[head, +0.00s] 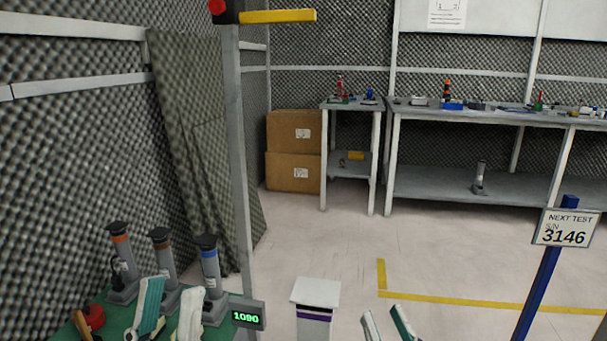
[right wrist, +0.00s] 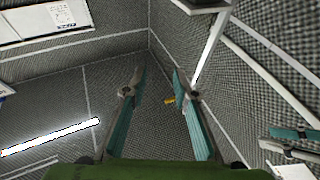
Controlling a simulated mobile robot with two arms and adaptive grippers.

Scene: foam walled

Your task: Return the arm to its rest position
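My left gripper (head: 170,305) is low at the left in the head view, in front of the green table. Its two fingers stand apart, with nothing seen between them. My right gripper (head: 384,323) is at the bottom edge, right of centre, over the floor; only its fingertips show. In the right wrist view, its fingers (right wrist: 154,90) are spread and empty, with foam walls beyond. Fingers like those of my left gripper (right wrist: 292,142) show at the right edge there.
Several grey cylindrical devices (head: 211,275) stand on the green table (head: 70,332), near a display reading 1090 (head: 248,315). A grey post (head: 238,150) rises behind. A white-topped box (head: 315,293) stands between my grippers. A sign on a blue post (head: 566,228) is at right. Open floor lies beyond.

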